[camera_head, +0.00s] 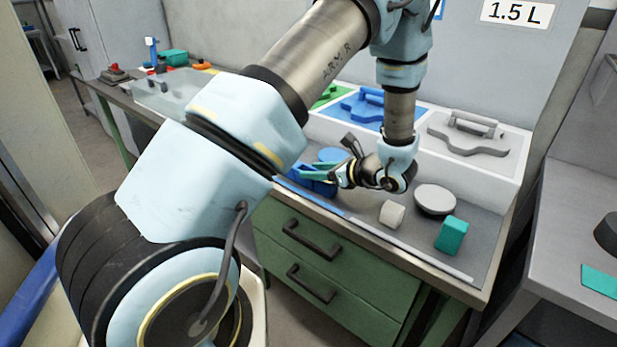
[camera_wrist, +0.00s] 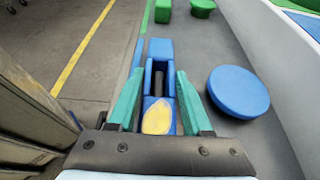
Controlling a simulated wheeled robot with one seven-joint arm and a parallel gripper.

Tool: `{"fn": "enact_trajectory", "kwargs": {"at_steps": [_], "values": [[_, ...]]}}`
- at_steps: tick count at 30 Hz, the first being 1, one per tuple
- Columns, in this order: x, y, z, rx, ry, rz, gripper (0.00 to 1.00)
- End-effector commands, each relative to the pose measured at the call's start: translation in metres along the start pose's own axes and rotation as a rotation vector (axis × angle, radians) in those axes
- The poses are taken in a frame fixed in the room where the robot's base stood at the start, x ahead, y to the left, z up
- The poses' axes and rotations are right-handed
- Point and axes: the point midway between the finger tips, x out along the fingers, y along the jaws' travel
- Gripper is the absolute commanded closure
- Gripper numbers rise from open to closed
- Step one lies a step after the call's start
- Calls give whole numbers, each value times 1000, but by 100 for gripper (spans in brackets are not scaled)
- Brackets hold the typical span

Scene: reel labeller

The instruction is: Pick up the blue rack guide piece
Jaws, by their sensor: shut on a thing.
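The blue rack guide piece (camera_wrist: 160,47) lies between the teal fingers of my gripper (camera_wrist: 160,80) in the wrist view. It has a dark slot down its middle and a yellowish patch at the near end. My gripper is shut on it. I cannot tell whether the piece still touches the worktop.
A blue disc (camera_wrist: 238,92) lies right of my gripper in the wrist view.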

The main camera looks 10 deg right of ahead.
Motion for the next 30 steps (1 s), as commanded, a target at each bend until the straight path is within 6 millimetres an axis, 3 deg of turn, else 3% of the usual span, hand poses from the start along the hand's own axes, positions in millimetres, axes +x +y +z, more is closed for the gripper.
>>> {"fn": "enact_trajectory", "kwargs": {"at_steps": [6, 20, 30], "values": [[0, 0, 0, 0, 0, 0, 100], [-1, 0, 2, -1, -1, -1, 100], [-13, -1, 31, -5, -1, -2, 100]]}}
